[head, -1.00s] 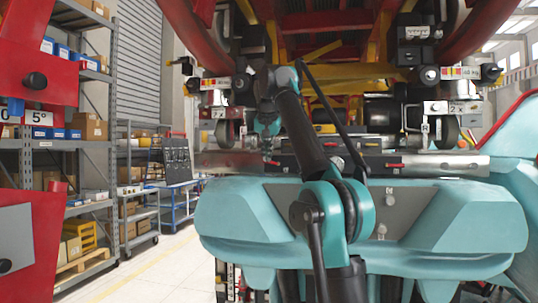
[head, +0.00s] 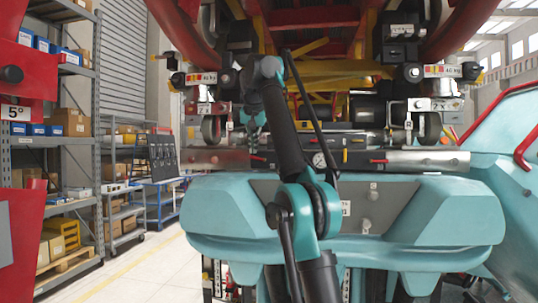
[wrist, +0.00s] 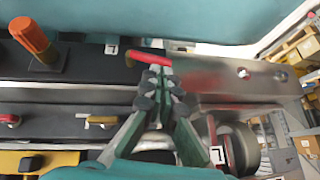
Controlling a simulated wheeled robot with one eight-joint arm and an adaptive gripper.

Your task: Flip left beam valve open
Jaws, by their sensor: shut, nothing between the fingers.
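The left beam valve has a red lever (wrist: 148,59), seen in the wrist view on the edge of a dark panel next to the grey metal beam (wrist: 245,88). My gripper (wrist: 160,71) is shut and empty, with its fingertips right at the lever; whether they touch it I cannot tell. In the head view a small red lever (head: 258,158) shows at the left end of the dark valve panel. My gripper (head: 256,132) is just above it there, with its fingertips hard to make out. Another red lever (head: 378,161) sits at the panel's right side.
An orange knob (wrist: 35,40) stands on the panel, with smaller red and yellow levers (wrist: 100,120) near it. A gauge (head: 318,160) is on the panel. Shelving (head: 75,150) and open floor lie left.

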